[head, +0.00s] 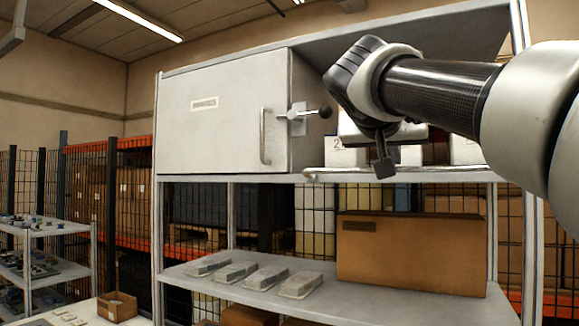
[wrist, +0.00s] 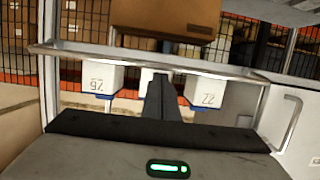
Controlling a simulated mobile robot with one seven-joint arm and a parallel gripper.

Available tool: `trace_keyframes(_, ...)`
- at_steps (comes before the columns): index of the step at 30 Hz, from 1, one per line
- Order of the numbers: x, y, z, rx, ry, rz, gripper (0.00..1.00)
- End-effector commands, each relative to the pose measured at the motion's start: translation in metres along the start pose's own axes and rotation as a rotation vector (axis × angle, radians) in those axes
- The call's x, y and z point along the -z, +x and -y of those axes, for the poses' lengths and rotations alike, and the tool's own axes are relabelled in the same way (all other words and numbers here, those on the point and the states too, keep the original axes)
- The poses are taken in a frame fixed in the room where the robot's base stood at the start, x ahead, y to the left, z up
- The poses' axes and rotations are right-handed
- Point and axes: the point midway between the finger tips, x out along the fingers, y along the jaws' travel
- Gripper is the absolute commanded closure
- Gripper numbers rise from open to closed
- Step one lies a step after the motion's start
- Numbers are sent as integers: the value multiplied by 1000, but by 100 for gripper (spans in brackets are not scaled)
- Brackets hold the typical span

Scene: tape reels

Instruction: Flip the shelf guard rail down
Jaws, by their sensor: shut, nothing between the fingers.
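The guard rail (head: 420,170) is a thin pale metal bar along the front of the upper shelf bay, with a rounded end at its left. In the wrist view, which looks upside down, the rail (wrist: 150,62) crosses the whole bay, with side arms at both ends. My gripper (head: 384,170) is shut and empty, pointing down at the bay's front, its tips close to the rail in the head view. In the wrist view my gripper (wrist: 156,85) overlaps the white boxes. I cannot tell whether it touches the rail.
White numbered boxes (wrist: 100,85) stand in the bay behind the rail. A closed cabinet door (head: 215,120) with a handle and a latch (head: 310,113) is to the left. A cardboard box (head: 410,255) and several grey pieces (head: 236,271) lie on the lower shelf.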

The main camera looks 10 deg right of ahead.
Motion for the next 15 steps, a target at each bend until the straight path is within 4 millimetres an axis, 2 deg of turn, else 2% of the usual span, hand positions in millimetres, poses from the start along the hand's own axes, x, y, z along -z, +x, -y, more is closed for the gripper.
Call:
trace_keyframes(1,-13,3,-1,-2,1,-21,100)
trace_keyframes(15,-42,4,-1,-4,0,-262,100)
